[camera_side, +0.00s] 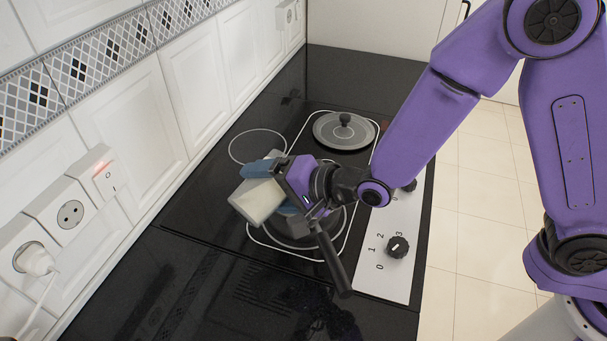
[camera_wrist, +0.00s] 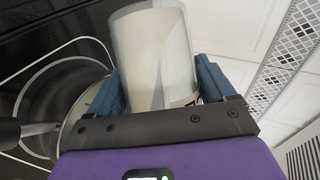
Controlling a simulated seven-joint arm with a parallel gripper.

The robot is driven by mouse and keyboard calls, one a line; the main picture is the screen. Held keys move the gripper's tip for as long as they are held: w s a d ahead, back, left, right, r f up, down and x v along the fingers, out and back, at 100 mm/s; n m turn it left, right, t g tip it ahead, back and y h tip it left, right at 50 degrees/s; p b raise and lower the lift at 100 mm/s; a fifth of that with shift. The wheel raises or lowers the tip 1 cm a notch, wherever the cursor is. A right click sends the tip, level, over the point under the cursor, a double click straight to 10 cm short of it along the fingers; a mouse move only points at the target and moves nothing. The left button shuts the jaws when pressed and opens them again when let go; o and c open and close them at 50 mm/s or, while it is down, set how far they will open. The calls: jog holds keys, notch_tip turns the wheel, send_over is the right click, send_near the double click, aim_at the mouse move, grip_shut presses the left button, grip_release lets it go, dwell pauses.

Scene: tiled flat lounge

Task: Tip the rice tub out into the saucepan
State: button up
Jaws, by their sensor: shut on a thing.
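My gripper (camera_side: 274,188) is shut on the rice tub (camera_side: 254,202), a pale cream, rounded container. The tub is tilted well over, held above the cooktop at the saucepan. In the wrist view the tub (camera_wrist: 152,50) sits between the two blue fingers, its wall partly see-through with a pale content or inner surface. The saucepan (camera_side: 296,242) stands on the near burner, mostly hidden under the tub and gripper. Its dark handle (camera_side: 332,262) points toward the front. In the wrist view the saucepan's rim (camera_wrist: 76,112) shows left of the gripper. Whether rice is falling cannot be seen.
A grey lid with a black knob (camera_side: 343,131) lies on the far right burner. The black cooktop (camera_side: 200,205) has control knobs (camera_side: 397,247) on its right strip. The tiled wall with sockets (camera_side: 70,212) bounds the left. The near counter (camera_side: 230,300) is clear.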

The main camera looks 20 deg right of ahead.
jog(key=shift+w+d+r+m+y, duration=0.2)
jog(key=shift+d+r+m+y, duration=0.1)
jog(key=shift+d, duration=0.15)
jog(key=shift+w+d+r+m+y, duration=0.15)
jog(key=shift+d+r+m+y, duration=0.1)
jog(key=shift+d, duration=0.15)
dwell(1.2)
jog(key=shift+d+r+m+y, duration=0.25)
jog(key=shift+r+m+y, duration=0.15)
jog(key=shift+m+y, duration=0.05)
dwell(1.2)
jog(key=shift+s+a+f+n+h, duration=0.25)
jog(key=shift+a+f+n+h, duration=0.55)
jog(key=shift+n+h, duration=0.1)
